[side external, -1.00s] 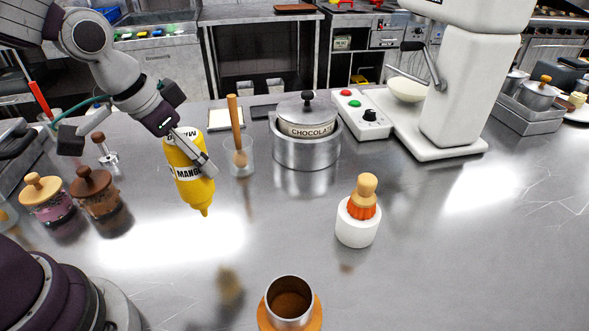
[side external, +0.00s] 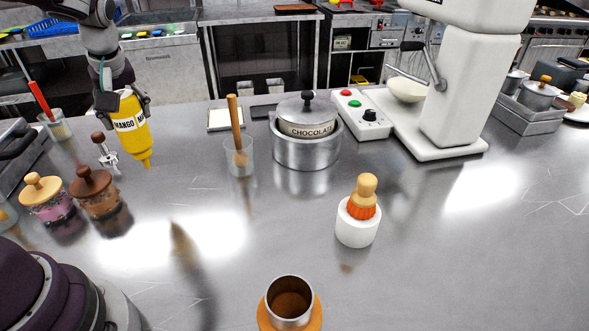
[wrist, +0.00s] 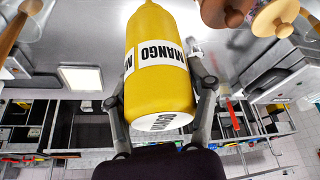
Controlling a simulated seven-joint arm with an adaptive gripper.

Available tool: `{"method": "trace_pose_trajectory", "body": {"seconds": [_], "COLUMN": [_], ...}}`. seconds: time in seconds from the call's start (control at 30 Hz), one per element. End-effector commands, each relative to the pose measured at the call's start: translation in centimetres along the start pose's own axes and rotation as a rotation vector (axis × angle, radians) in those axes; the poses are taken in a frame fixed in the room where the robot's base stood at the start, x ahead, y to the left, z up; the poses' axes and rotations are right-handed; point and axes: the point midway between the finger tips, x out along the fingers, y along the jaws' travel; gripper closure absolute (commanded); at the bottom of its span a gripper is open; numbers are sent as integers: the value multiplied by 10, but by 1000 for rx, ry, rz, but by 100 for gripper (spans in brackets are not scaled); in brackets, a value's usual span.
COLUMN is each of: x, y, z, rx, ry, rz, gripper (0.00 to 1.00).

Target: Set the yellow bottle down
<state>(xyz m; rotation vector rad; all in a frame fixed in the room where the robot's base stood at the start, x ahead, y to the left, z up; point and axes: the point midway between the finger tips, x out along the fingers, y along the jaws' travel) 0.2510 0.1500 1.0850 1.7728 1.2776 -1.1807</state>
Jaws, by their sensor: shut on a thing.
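The yellow bottle (side external: 133,128) has a white label reading MANGO and hangs nozzle-down, slightly tilted, in the side external view. My gripper (side external: 122,104) is shut on it near its upper end and holds it above the steel table (side external: 270,230) at the left. In the wrist view the bottle (wrist: 160,75) fills the middle, with one finger of my gripper (wrist: 160,105) on each side of it.
Two lidded jars (side external: 95,192) (side external: 46,197) and a small metal tool (side external: 105,150) stand close by. A glass with a wooden-handled tool (side external: 240,155) and a chocolate pot (side external: 306,145) stand to the right. The table's middle is largely clear.

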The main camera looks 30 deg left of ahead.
Motion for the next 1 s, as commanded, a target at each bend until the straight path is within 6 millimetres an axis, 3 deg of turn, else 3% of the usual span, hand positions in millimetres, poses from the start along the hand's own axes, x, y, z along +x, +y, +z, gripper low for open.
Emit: {"method": "trace_pose_trajectory", "body": {"seconds": [0.33,0.73,0.77,0.97,1.0], "x": [63,71,71,71,71], "y": [-2,-1,-1,-1,-1], "z": [26,29,30,29,29], "rx": [-11,-10,-10,-9,-9], "ry": [-3,-1,-1,-1,-1], "rz": [-10,-4,-4,-3,-3], "gripper": [62,62,42,16,16]}}
